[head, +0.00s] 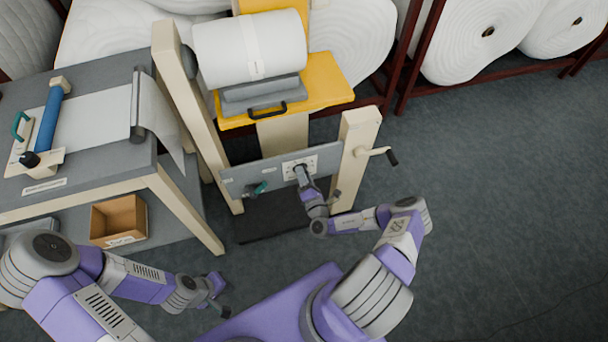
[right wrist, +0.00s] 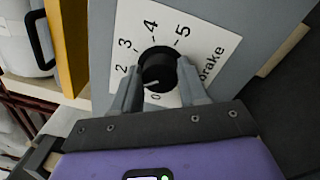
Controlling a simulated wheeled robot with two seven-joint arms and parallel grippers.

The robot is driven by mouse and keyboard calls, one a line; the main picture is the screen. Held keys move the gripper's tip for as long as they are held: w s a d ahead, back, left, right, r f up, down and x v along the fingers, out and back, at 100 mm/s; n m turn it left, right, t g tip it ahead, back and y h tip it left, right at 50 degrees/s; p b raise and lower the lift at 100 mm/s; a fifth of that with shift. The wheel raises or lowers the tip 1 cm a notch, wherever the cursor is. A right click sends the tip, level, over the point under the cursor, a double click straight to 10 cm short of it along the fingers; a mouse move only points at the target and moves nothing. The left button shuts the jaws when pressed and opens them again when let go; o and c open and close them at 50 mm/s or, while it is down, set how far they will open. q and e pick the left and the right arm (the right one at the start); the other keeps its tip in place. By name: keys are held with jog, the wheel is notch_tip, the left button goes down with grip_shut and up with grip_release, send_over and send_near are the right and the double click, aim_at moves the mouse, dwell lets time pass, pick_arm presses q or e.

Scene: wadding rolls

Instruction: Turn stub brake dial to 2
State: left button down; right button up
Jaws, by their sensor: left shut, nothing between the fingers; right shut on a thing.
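The black brake dial (right wrist: 158,65) sits on a white scale plate (right wrist: 207,50) lettered "brake" in the right wrist view. I read 0, 2, 3, 4 and 5; the spot between 0 and 2 is behind a finger. A pale mark shows on the dial's lower part, on the side towards 0; its exact reading is unclear. My right gripper (right wrist: 160,88) is shut on the dial, one finger on each side. In the head view it reaches the plate (head: 300,167) on the grey panel. My left gripper (head: 219,294) is shut and empty, low and away from the panel.
A teal handle (head: 258,188) is on the panel left of the plate. A crank (head: 378,153) sticks out from the right post. A white roll (head: 250,48) lies above the yellow shelf (head: 327,82). A table with an open box (head: 118,218) below stands left. Floor at right is clear.

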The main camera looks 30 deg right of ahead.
jog(key=m, duration=0.3)
jog(key=shift+f+m, duration=0.1)
jog(key=shift+m, duration=0.2)
dwell(0.3)
jog(key=o, duration=1.1)
jog(key=shift+c, duration=0.2)
jog(key=p+v, duration=0.1)
jog(key=v, duration=0.6)
jog(key=shift+s+a+p, duration=0.2)
jog(key=shift+s+p, duration=0.1)
jog(key=shift+p, duration=0.05)
